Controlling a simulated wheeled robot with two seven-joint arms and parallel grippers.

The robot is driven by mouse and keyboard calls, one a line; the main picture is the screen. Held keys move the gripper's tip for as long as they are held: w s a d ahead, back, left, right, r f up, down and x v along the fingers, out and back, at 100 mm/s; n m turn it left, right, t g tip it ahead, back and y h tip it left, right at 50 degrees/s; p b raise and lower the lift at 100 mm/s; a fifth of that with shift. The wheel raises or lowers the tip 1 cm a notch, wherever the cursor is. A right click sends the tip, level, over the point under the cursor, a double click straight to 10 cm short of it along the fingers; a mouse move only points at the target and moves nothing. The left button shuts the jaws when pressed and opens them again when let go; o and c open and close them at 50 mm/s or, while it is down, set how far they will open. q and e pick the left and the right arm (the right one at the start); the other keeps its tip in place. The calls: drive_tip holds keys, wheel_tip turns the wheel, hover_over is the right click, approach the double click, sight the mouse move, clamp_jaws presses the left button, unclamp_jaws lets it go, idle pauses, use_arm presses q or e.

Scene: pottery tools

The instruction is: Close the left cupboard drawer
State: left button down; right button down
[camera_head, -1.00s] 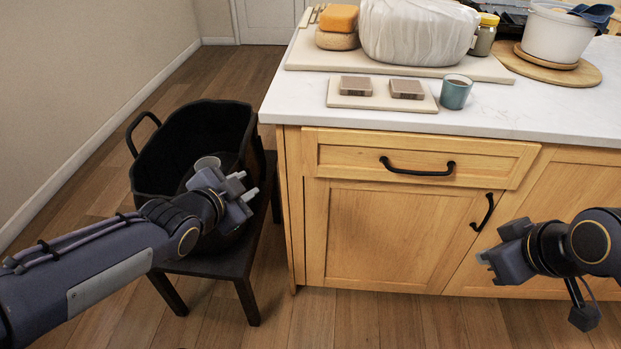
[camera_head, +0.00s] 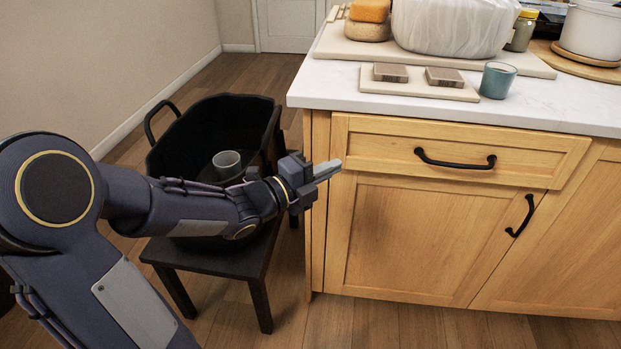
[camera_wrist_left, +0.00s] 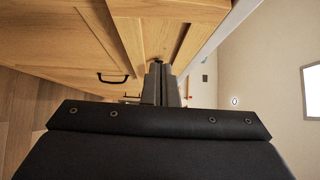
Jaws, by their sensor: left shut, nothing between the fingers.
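The left cupboard drawer (camera_head: 380,150) is the wide wooden front with a black bar handle (camera_head: 455,160), just under the white countertop. It appears to stand a little proud of the cabinet. My left gripper (camera_head: 330,170) is shut and empty, and points right near the drawer's lower left corner. I cannot tell whether it touches the wood. In the left wrist view the closed fingers (camera_wrist_left: 158,88) point toward the wooden cabinet fronts, with the drawer front (camera_wrist_left: 165,12) beyond them. My right gripper is not in view.
A black tub (camera_head: 190,130) holding a grey cup (camera_head: 228,160) stands on a dark stool (camera_head: 255,262) left of the cabinet. A cupboard door (camera_head: 415,240) lies below the drawer. A board with two blocks and a teal mug (camera_head: 497,80) sit on the counter (camera_head: 335,85).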

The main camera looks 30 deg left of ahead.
sight(334, 143)
use_arm(q)
drive_tip(key=w, duration=0.5)
drive_tip(key=shift+w+d, duration=0.1)
drive_tip(key=shift+w, duration=0.5)
drive_tip(key=w, duration=0.1)
drive_tip(key=w+a, duration=0.1)
drive_tip(key=w, duration=0.1)
drive_tip(key=shift+w+a+b, duration=0.2)
drive_tip(key=shift+w+b, duration=0.1)
drive_tip(key=shift+w+a, duration=0.15)
drive_tip(key=shift+w, duration=0.15)
drive_tip(key=shift+a+r, duration=0.1)
drive_tip(key=shift+r, duration=0.1)
